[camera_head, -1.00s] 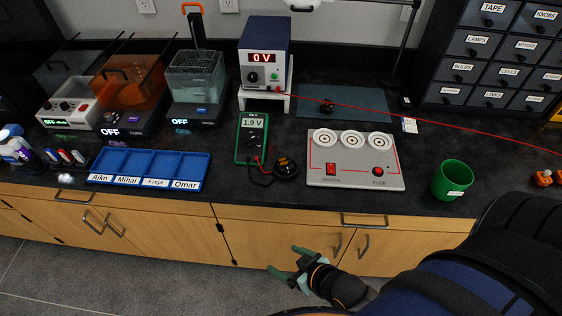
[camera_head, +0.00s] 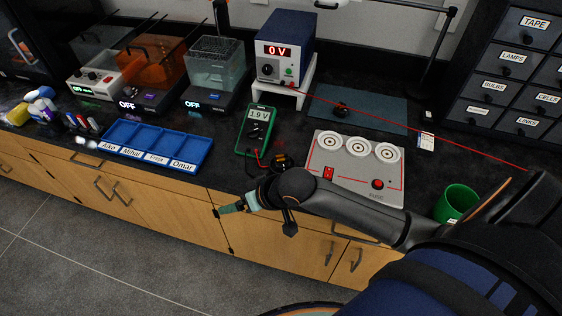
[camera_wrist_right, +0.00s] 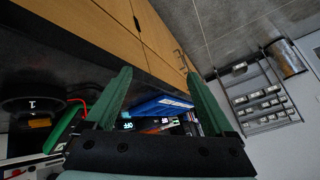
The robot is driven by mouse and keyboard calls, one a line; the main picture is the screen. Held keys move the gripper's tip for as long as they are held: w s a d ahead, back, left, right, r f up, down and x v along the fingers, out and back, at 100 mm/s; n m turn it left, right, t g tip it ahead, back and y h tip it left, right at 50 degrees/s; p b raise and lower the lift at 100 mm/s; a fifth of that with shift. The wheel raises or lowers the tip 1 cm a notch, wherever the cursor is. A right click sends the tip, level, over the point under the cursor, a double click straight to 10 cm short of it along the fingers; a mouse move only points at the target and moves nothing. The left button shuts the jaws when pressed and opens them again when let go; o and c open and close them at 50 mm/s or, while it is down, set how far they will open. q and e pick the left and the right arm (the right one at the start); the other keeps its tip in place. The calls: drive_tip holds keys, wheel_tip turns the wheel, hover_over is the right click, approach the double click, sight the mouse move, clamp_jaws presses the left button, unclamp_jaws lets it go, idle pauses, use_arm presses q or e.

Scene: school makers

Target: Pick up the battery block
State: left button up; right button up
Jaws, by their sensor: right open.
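No label in view names the battery block. A dark round object (camera_head: 281,160) stands beside the green multimeter (camera_head: 256,132), partly hidden by my right arm; a black disc marked 1 in the right wrist view (camera_wrist_right: 30,105) may be the same object. The multimeter reads 1.9 V with leads running towards it. My right gripper (camera_head: 230,209) is open and empty, in front of the bench edge, left of and below the dark object. In the right wrist view its green fingers (camera_wrist_right: 158,88) are spread apart. My left gripper is not in view.
A blue tray labelled with names (camera_head: 155,145) is left of the multimeter. A grey fuse panel (camera_head: 325,154) and green cup (camera_head: 455,203) are to the right. The power supply (camera_head: 285,50) reads 0 V; a red lead (camera_head: 430,130) crosses the bench. Floor is clear at left.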

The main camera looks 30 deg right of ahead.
drive_tip(key=d+r, duration=0.1)
drive_tip(key=r, duration=0.1)
drive_tip(key=w+d+r+m+h, duration=0.1)
drive_tip(key=d+r, duration=0.1)
drive_tip(key=w+d+r+g+h, duration=0.1)
drive_tip(key=r, duration=0.1)
drive_tip(key=shift+w+d+b, duration=0.2)
drive_tip(key=shift+d+b, duration=0.15)
drive_tip(key=shift+d, duration=0.05)
drive_tip(key=s+d+r+m+g+h, duration=0.1)
drive_tip(key=d+r+m+g+h, duration=0.1)
drive_tip(key=d+r+m+h, duration=0.4)
drive_tip(key=n+y+b, duration=0.2)
hover_over(282, 158)
drive_tip(key=s+a, duration=0.1)
drive_tip(key=s, duration=0.1)
wheel_tip(282, 158, down, 6)
drive_tip(key=shift+s+r, duration=0.1)
drive_tip(key=shift+r, duration=0.1)
drive_tip(key=shift+x, duration=2.8)
drive_tip(key=shift+s, duration=0.2)
clamp_jaws()
